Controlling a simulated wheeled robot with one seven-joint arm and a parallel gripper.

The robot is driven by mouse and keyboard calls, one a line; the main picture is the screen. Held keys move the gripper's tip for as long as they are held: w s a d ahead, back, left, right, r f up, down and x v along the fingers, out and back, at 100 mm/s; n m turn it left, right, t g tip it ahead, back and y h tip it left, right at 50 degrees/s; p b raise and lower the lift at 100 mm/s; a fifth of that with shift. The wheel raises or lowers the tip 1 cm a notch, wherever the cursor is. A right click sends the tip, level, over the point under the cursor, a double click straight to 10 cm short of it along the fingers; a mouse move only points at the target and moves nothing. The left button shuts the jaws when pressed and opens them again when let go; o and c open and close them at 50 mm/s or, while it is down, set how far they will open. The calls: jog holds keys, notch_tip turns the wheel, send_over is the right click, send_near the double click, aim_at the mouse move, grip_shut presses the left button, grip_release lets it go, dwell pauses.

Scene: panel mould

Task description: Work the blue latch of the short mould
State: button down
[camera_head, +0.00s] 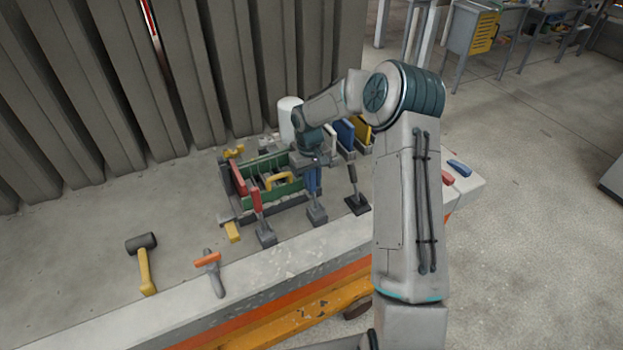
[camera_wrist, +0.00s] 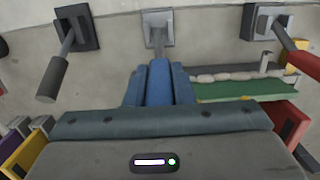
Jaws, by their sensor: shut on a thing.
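The short mould is a green-walled box (camera_head: 292,188) on the bench, with a red-handled lever (camera_head: 255,197) at its left front. The blue latch (camera_head: 312,181) stands nearly upright at its right front, on a grey foot plate (camera_head: 317,215). My gripper (camera_head: 311,166) is over the blue latch from above. In the wrist view the blue handle (camera_wrist: 159,78) lies between my two fingers, which are shut on it. Its grey stem and foot plate (camera_wrist: 157,28) show beyond the fingertips. The top of the handle is hidden by my gripper.
A black-handled lever (camera_head: 352,174) stands close right of the blue latch. Blue (camera_head: 345,134) and yellow (camera_head: 362,132) panels and a white cylinder (camera_head: 289,118) are behind. A mallet (camera_head: 142,262) and an orange-and-grey tool (camera_head: 212,272) lie at the left front. Bare bench surrounds them.

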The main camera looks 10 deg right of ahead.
jog(key=c, duration=1.2)
grip_release()
jog(key=shift+w+a, duration=0.1)
jog(key=shift+w, duration=0.05)
jog(key=shift+c, duration=0.2)
jog(key=shift+r, duration=0.2)
notch_tip(320, 180, up, 13)
jog(key=w+b, duration=0.1)
jog(key=b, duration=0.2)
jog(key=shift+a+r, duration=0.15)
jog(key=shift+w, duration=0.1)
